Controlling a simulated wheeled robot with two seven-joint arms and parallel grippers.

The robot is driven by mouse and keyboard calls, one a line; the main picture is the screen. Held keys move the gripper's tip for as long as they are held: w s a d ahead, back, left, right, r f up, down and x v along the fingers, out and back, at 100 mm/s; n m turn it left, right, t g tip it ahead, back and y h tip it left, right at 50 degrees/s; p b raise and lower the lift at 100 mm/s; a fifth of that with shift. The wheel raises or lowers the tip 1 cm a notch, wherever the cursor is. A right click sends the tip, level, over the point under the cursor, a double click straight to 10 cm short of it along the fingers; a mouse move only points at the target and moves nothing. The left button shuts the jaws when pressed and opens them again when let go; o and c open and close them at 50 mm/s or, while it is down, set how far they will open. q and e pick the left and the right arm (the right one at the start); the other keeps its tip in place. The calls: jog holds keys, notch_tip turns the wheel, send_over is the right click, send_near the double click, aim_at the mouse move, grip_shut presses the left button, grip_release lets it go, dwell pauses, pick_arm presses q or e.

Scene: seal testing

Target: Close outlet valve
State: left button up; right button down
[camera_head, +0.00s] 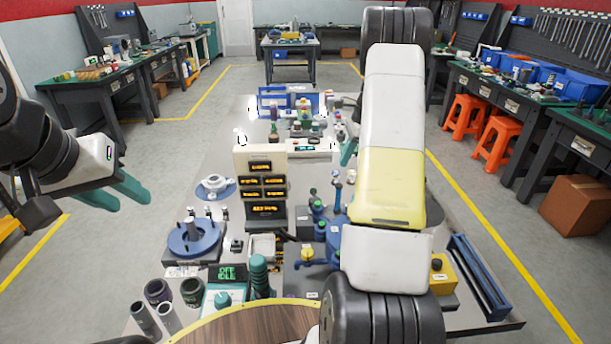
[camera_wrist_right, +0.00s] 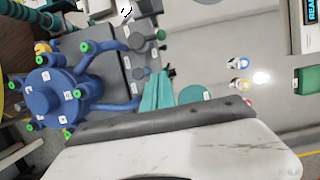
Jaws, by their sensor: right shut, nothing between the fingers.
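A blue vessel assembly with pipes (camera_head: 330,247) stands on the table right of centre, partly hidden by my right arm. A valve with a yellow handle (camera_head: 307,256) sits at its left, and dark green knobs (camera_head: 318,208) stand just behind. I cannot tell which is the outlet valve. In the right wrist view the blue vessel (camera_wrist_right: 62,97) has several green-capped ports and is left of my right gripper (camera_wrist_right: 158,92). That gripper's teal fingers are together and empty, apart from the vessel. My left gripper (camera_head: 124,190) is open and empty, left of the table.
A beige panel with lit displays (camera_head: 263,185) stands upright mid-table. A blue flanged fixture (camera_head: 192,240) and dark cylinders (camera_head: 158,292) are at front left. A blue rail fixture (camera_head: 478,275) lies along the right edge. Bare table shows at mid-left (camera_head: 212,165).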

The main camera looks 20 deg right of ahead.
aim_at(314, 199)
jog(key=w+a+f, duration=0.1)
jog(key=a+f, duration=0.5)
jog(key=f, duration=0.4)
jog(key=shift+w+a+f, duration=0.15)
jog(key=shift+w+a, duration=0.15)
jog(key=shift+w, duration=0.1)
